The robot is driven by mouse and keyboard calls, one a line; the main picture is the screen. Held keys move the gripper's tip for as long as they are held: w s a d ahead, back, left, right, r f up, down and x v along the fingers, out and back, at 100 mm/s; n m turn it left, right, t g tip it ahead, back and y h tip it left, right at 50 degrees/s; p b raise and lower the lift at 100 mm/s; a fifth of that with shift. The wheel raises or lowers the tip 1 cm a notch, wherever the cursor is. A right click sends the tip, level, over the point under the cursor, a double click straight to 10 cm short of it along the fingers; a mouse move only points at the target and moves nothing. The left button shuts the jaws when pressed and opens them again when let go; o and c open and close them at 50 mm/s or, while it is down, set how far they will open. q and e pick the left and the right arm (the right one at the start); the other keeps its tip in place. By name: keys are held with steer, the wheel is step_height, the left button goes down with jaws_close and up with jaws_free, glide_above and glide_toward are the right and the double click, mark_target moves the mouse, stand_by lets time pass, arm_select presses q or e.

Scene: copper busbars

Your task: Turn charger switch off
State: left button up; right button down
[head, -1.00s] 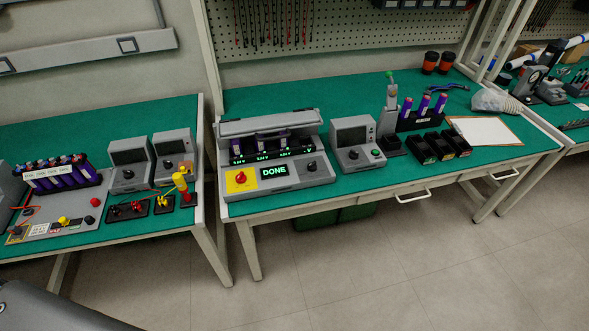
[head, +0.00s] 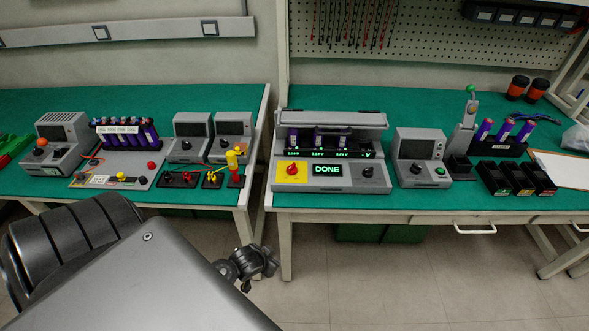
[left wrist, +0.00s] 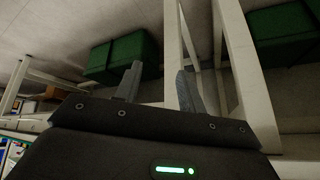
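The charger (head: 335,188) is a grey unit on the right-hand green bench, with a raised lid and a green display reading DONE. A red knob on a yellow plate (head: 291,170) is at its front left and a black knob (head: 368,172) at its front right. Purple cells (head: 318,138) stand in its bays above lit green readouts. My left arm reaches in from the lower left of the head view, below and apart from the charger. In the left wrist view my left gripper (left wrist: 158,86) has its fingers apart with nothing between them. My right gripper is out of view.
The left bench (head: 55,103) holds other grey instruments and a cell rack (head: 128,133). A gap separates the benches. Right of the charger stand a grey monitor unit (head: 421,157) and black bins (head: 515,178). Green boxes (left wrist: 122,58) and bench legs show in the wrist view.

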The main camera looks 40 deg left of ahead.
arm_select(q)
steer(key=w+r+t+b, duration=0.2)
steer(key=w+r, duration=0.3)
steer(key=r, duration=0.7)
steer(key=n+t, duration=0.1)
steer(key=t, duration=0.4)
glide_toward(292, 165)
steer(key=x, duration=1)
steer(key=shift+d, duration=0.1)
steer(key=shift+w+f, duration=0.2)
steer(key=shift+w, duration=0.25)
steer(key=shift+c, duration=0.6)
steer(key=shift+f, duration=0.1)
jaws_close()
